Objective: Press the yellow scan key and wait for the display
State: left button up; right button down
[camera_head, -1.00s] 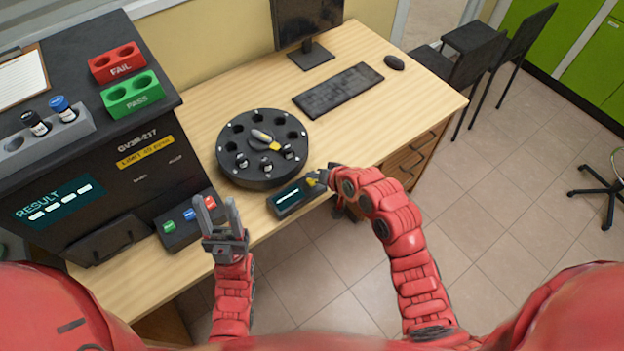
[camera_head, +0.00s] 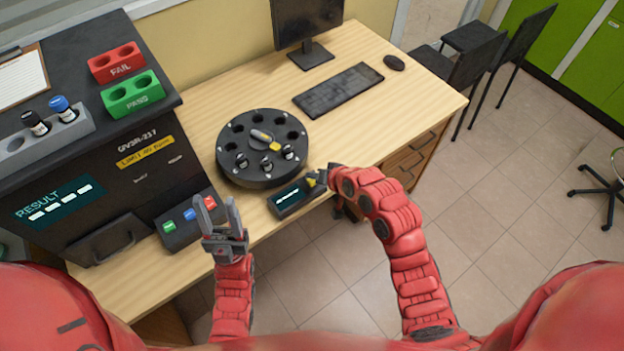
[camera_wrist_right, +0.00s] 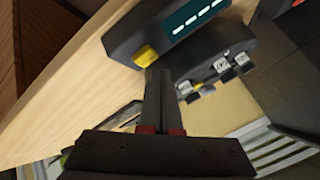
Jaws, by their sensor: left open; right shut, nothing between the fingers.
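The small dark scanner box (camera_head: 290,197) lies at the table's front edge, its lit display showing a row of white marks. In the right wrist view the display (camera_wrist_right: 197,18) shows white dashes. The yellow scan key (camera_wrist_right: 146,55) is on the box's near face. My right gripper (camera_wrist_right: 158,73) is shut and empty, its fingertips right by the key; I cannot tell whether they touch. In the head view my right gripper (camera_head: 318,181) is at the box's right end. My left gripper (camera_head: 218,205) is open and empty, in front of the button box.
A round black carousel (camera_head: 235,170) with several vials stands behind the scanner. The button box (camera_head: 186,222) and large analyser (camera_head: 100,185) are at left. Keyboard (camera_head: 338,90), mouse (camera_head: 394,62) and monitor (camera_head: 308,22) stand further back. The table's right part is clear.

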aim_at(314, 184)
jog(key=shift+f, duration=0.1)
jog(key=shift+f+b, duration=0.3)
jog(key=shift+f+b, duration=0.4)
jog(key=shift+f, duration=0.15)
dwell(0.8)
jog(key=shift+r, duration=0.1)
jog(key=shift+r+p, duration=0.6)
jog(key=shift+r, duration=0.3)
jog(key=shift+r+p, duration=1.35)
jog(key=shift+r, duration=1.15)
